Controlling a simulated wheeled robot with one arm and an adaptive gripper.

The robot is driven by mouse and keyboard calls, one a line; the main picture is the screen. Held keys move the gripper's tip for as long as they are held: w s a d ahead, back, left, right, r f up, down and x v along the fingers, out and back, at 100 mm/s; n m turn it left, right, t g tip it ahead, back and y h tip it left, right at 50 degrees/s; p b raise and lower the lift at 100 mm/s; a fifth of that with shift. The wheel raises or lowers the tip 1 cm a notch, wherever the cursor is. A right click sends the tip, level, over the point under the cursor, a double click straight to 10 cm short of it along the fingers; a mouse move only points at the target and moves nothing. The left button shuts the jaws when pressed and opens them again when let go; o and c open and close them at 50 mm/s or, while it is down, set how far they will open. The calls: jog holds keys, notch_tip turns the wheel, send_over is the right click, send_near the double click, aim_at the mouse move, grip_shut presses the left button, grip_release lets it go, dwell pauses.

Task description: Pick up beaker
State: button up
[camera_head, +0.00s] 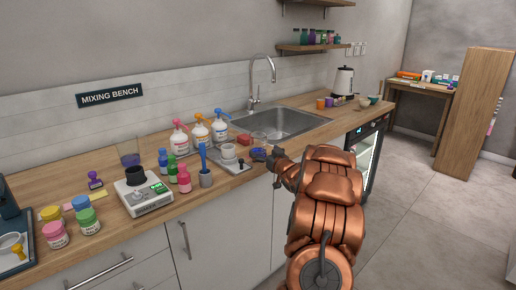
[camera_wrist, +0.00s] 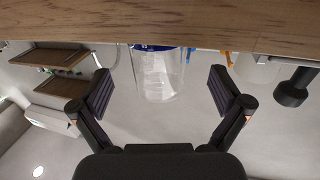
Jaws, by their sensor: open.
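A clear glass beaker (camera_head: 259,146) with a little blue in its bottom stands on the counter's front part, by the sink. In the wrist view, which is upside down, this beaker (camera_wrist: 158,75) appears between the two open fingers, a little beyond their tips. My gripper (camera_wrist: 165,90) is open and empty. In the head view my gripper (camera_head: 273,156) is at the counter's front edge, close to the beaker, and my arm partly hides it. A second clear vessel (camera_head: 129,154) with purplish contents stands at the back left of the counter.
Right beside the beaker is a grey tray (camera_head: 233,168) with white cups and a small black-topped item. In the wrist view a black piece (camera_wrist: 295,88) stands right of the fingers.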

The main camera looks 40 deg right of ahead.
aim_at(262, 149)
jog(key=shift+p+x, duration=0.4)
jog(key=shift+x, duration=2)
jog(key=shift+d, duration=0.1)
jog(key=shift+c, duration=0.2)
jog(key=c, duration=1.3)
jog(key=shift+r, duration=0.15)
notch_tip(262, 149, up, 9)
jog(key=shift+r, duration=0.25)
jog(key=shift+r, duration=0.1)
